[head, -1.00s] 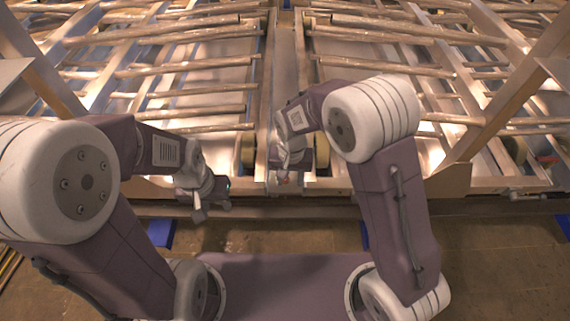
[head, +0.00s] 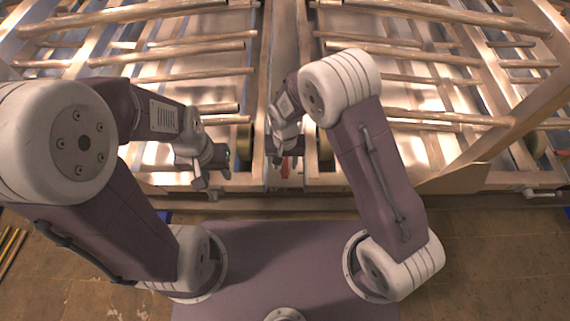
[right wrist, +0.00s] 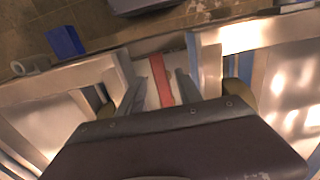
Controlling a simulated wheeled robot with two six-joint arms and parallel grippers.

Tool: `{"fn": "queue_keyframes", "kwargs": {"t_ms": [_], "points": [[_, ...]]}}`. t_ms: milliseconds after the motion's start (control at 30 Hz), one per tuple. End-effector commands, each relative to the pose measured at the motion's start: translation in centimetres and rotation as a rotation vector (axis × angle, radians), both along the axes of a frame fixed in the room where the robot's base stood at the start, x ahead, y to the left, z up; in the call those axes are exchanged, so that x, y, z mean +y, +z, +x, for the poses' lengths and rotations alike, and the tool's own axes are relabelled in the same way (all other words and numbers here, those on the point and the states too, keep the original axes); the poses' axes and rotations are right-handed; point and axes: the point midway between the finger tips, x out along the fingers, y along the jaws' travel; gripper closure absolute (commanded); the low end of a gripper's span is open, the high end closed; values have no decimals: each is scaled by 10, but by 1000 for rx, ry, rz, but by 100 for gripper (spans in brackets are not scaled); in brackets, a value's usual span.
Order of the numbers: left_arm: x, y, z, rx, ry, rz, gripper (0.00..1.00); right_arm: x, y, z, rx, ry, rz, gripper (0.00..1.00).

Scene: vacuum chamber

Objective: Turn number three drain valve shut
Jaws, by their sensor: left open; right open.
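A red valve handle (head: 285,168) shows at the front of the frame, near the middle gap, partly hidden by my right gripper. In the right wrist view it is a straight red bar (right wrist: 161,80) against a pale surface. My right gripper (head: 288,157) is open at the handle. Its two fingers (right wrist: 160,92) appear on either side of the red bar in the wrist view; whether they touch it I cannot tell. No number is readable. My left gripper (head: 212,187) is open and empty near the frame's front edge, left of the handle.
Metal racks with long tubes (head: 180,52) fill both sides behind the front beam (head: 400,202). A grey lever-like fitting (head: 543,193) sits on the beam at far right. A blue block (right wrist: 65,41) shows near the floor. A slanted post (head: 500,125) stands right of my right arm.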

Motion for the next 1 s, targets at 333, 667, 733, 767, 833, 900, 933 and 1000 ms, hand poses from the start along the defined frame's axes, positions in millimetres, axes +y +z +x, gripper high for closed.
{"fn": "queue_keyframes", "kwargs": {"t_ms": [333, 667, 733, 767, 833, 900, 933, 1000], "points": [[0, -2, 0, 0, 0, 0, 58, 0, -15, 0, -1, 0, 1, 58], [0, -2, 0, 0, 0, 0, 58, 0, -15, 0, -1, 0, 0, 100], [0, -2, 0, 0, 0, 0, 58, 0, -15, 0, -1, 0, 0, 100], [0, -2, 0, 0, 0, 0, 58, 0, -15, 0, -1, 0, 0, 100], [0, -2, 0, 0, 0, 0, 58, 0, -15, 0, -1, 0, 0, 100], [0, -2, 0, 0, 0, 0, 58, 0, -15, 0, -1, 0, 0, 100], [0, -2, 0, 0, 0, 0, 58, 0, -15, 0, -1, 0, 0, 100], [0, -2, 0, 0, 0, 0, 58, 0, -15, 0, -1, 0, 0, 100]]}}
